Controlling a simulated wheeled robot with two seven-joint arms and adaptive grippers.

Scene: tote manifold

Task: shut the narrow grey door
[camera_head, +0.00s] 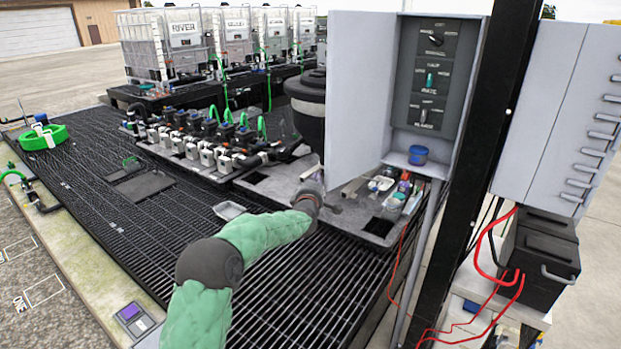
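The narrow grey door (357,95) hangs on the left side of a grey cabinet (398,150) and stands open, swung out to the left. The cabinet shows a dark panel (431,85) with several rotary switches, and a blue cup-like item (418,155) sits on its bottom ledge. My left arm, in a green sleeve, reaches in from the bottom. My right gripper is not in view.
A black post (489,130) stands right of the cabinet, with a larger grey box (560,110) and red cables beyond it. A black tank (308,100) is left of the door. A low bench (378,225) with small parts lies beneath. Dark grating (120,215) covers the floor.

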